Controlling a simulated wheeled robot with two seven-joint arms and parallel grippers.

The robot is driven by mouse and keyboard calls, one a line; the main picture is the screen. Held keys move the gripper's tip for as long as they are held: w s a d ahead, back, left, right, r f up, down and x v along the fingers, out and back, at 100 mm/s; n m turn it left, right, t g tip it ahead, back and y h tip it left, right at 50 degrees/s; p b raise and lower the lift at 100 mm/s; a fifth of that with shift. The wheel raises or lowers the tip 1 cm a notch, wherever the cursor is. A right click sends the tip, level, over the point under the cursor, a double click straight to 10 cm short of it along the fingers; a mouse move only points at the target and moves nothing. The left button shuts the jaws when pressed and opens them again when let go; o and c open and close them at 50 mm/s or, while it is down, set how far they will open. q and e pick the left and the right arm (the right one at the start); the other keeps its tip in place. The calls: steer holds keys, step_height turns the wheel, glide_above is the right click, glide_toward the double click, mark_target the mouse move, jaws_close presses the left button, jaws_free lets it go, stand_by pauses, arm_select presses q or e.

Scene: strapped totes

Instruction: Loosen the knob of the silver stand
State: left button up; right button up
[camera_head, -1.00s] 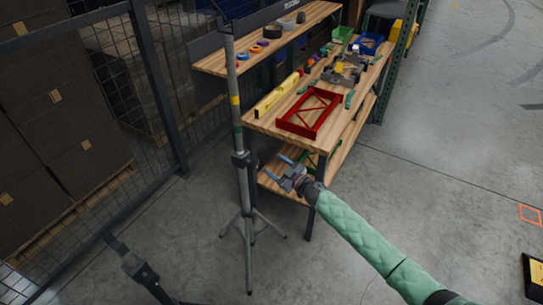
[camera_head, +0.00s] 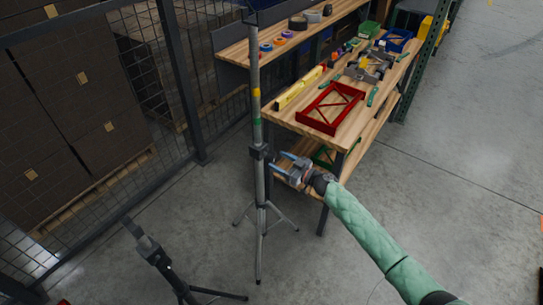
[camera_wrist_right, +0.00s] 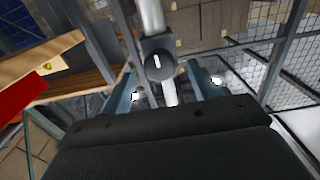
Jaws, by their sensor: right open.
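The silver stand (camera_head: 261,185) is an upright pole on spread tripod legs, with a yellow and a green band. Its dark collar (camera_head: 258,152) sits partway up the pole. In the right wrist view the knob (camera_wrist_right: 159,64) is round and dark with a white mark, on the front of the collar. My right gripper (camera_head: 277,161) is open and empty, just right of the collar, its fingers pointing at it. In the right wrist view its fingers (camera_wrist_right: 167,95) show on either side, with the knob ahead between them. I see no contact. My left gripper is not in view.
A wooden workbench (camera_head: 345,135) with a red frame (camera_head: 322,121) stands close behind and right of the gripper. A second, black stand (camera_head: 153,258) is at the lower left. A mesh fence (camera_head: 130,70) runs behind. The floor on the right is clear.

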mark_target(274, 158)
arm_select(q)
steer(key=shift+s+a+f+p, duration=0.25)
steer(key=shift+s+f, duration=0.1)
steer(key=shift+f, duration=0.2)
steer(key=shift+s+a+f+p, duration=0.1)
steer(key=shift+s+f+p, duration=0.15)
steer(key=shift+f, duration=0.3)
arm_select(e)
steer(key=shift+x, duration=2.3)
steer(key=c, duration=1)
